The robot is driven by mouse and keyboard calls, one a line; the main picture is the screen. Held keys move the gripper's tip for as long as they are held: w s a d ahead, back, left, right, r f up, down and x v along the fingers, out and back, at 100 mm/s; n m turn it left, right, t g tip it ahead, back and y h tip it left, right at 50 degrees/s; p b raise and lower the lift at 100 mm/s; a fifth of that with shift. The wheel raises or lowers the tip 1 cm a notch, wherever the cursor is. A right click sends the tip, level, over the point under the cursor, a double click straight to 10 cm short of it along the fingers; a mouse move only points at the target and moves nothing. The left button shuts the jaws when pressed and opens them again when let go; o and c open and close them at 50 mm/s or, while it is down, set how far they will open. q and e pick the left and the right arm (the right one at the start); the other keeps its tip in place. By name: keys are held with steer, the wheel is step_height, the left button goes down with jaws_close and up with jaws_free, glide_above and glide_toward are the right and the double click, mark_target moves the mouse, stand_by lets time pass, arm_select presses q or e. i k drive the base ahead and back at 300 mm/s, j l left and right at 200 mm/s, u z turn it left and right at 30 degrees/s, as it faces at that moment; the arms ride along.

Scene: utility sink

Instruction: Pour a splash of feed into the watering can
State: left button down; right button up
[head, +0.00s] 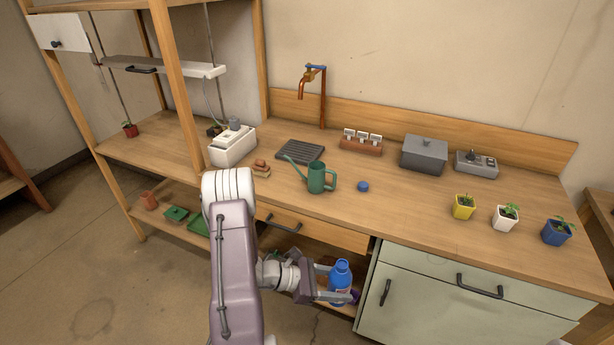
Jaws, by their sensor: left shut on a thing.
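A green watering can (317,180) stands upright on the wooden bench, its spout pointing left. A blue bottle (341,274) with a label, likely the feed, is at my left gripper (333,288). The gripper is shut on the bottle, which looks upright, in front of the bench and below the bench top. The bottle's lower part is partly hidden by the gripper. A small blue cap (362,187) lies on the bench to the right of the watering can.
A dark slatted grate (300,151) lies behind the can under a copper tap (314,90). Yellow (464,207), white (504,218) and blue (556,232) pots stand at right. A grey lidded box (424,154) is at the back. Bench between cap and yellow pot is clear.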

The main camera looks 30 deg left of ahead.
mark_target(317, 170)
steer(key=i+l+u, duration=0.1)
steer(key=u, duration=0.4)
steer(key=i+l+u, duration=0.15)
steer(key=u, duration=0.35)
steer(key=i+l+u, duration=0.1)
steer(key=l+u, duration=0.15)
steer(key=u, duration=0.25)
steer(key=i+l+u, duration=0.15)
steer(key=l, duration=0.2)
steer(key=i+l+u, duration=0.2)
steer(key=l, duration=0.15)
